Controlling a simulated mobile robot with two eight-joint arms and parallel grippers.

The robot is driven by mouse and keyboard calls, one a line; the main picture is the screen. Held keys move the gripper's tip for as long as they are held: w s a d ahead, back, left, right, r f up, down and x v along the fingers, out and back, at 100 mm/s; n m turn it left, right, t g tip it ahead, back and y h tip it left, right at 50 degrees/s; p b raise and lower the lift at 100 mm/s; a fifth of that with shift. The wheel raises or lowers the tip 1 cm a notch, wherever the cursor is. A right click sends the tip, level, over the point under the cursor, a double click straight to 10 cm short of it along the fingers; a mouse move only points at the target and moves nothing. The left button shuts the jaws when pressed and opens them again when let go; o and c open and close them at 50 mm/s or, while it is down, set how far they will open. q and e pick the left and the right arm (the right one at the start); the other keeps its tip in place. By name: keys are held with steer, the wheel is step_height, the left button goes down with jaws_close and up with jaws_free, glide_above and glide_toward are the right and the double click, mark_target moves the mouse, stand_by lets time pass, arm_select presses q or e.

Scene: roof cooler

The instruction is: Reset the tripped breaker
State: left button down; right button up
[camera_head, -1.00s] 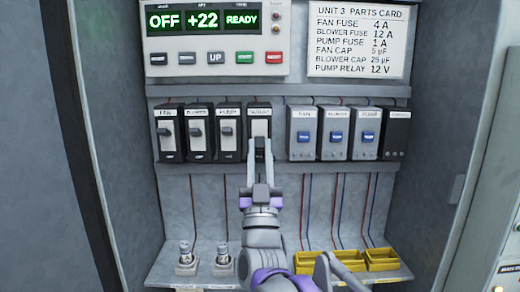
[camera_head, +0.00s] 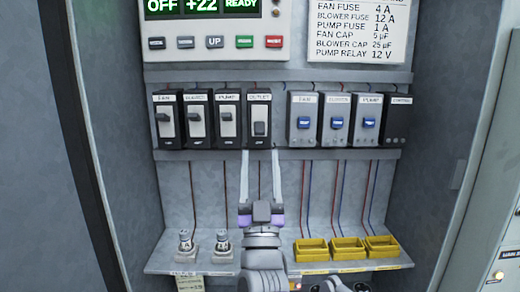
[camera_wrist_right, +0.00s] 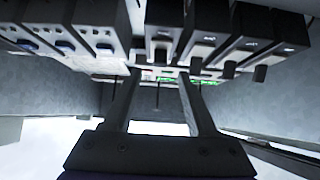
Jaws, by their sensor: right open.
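A row of black breakers with white faces hangs on the cabinet's back wall. The fan breaker (camera_head: 166,119), blower breaker (camera_head: 198,119) and pump breaker (camera_head: 228,119) have their levers near mid-height. The outlet breaker (camera_head: 259,118) has its lever (camera_head: 260,128) lower than the others. My right gripper (camera_head: 260,156) is open and empty just below the outlet breaker, its fingers pointing up. In the right wrist view the spread fingers (camera_wrist_right: 158,76) reach toward the breaker row.
Relays with blue buttons (camera_head: 338,121) sit right of the breakers. A display panel (camera_head: 215,22) above reads OFF, +22, READY. The lower shelf holds small fittings (camera_head: 186,241) and yellow trays (camera_head: 347,250). The cabinet side walls bound the space.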

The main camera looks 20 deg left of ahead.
arm_select(q)
steer(key=shift+s+f+b, duration=0.25)
steer(key=shift+f+b, duration=0.1)
steer(key=shift+f, duration=0.4)
arm_select(e)
steer(key=v, duration=0.5)
steer(key=d+f+n+g+h, duration=0.1)
steer(key=d+f+g, duration=0.6)
steer(key=f, duration=0.5)
steer(key=d+f+g+h, duration=0.2)
steer(key=d+f+g, duration=0.2)
steer(key=d+f, duration=0.6)
steer(key=s+d+f+m+g+h, duration=0.2)
steer(key=s+d+f+g, duration=0.3)
steer(key=s+f, duration=0.5)
steer(key=s+d+f+m+g+h, duration=0.2)
steer(key=s+d+f+g, duration=0.3)
steer(key=f, duration=0.8)
steer(key=s+d, duration=0.3)
steer(key=s, duration=0.2)
steer(key=shift+s+d+f+h, duration=0.3)
steer(key=shift+d, duration=0.05)
